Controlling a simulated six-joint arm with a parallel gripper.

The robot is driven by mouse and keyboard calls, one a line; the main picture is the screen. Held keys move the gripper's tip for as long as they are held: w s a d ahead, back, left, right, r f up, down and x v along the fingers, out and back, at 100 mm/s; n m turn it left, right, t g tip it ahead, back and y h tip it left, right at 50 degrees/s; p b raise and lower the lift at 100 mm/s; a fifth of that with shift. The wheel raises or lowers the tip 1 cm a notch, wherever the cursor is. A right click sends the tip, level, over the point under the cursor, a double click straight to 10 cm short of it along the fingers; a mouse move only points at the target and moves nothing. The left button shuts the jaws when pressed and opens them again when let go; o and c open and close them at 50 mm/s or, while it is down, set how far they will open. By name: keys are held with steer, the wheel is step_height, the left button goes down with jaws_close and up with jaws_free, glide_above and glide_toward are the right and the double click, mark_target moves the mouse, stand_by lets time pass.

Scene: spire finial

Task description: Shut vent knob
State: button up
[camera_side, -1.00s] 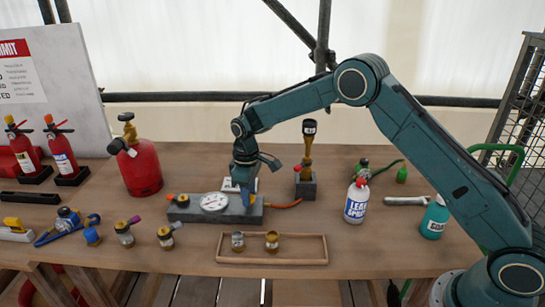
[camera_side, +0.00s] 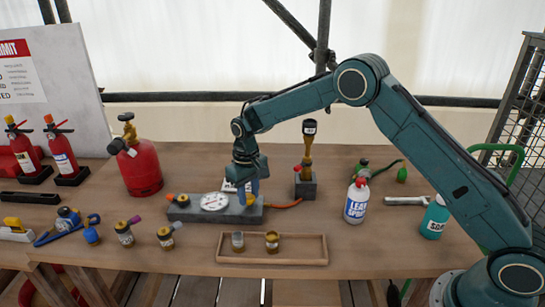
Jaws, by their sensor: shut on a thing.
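The grey manifold block (camera_side: 184,214) lies on the bench with a round white dial gauge (camera_side: 214,201) on its top and an orange knob at its left end. My gripper (camera_side: 250,192) points down at the right part of this block. Its blue fingers are shut on the vent knob, which the fingers almost wholly hide. The knob's turn angle cannot be read from here.
A small block with a brass torch-like piece (camera_side: 308,150) stands just right, joined by an orange hose (camera_side: 285,206). A wooden tray (camera_side: 290,257) with two small fittings lies in front. A red cylinder (camera_side: 140,168) stands left, a leak spray bottle (camera_side: 356,202) right.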

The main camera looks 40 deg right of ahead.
mark_target(249, 196)
steer(key=m, duration=0.6)
steer(key=shift+m, duration=0.3)
stand_by(0.4)
steer(key=o, duration=1)
steer(key=shift+c, duration=0.2)
step_height(249, 196, up, 14)
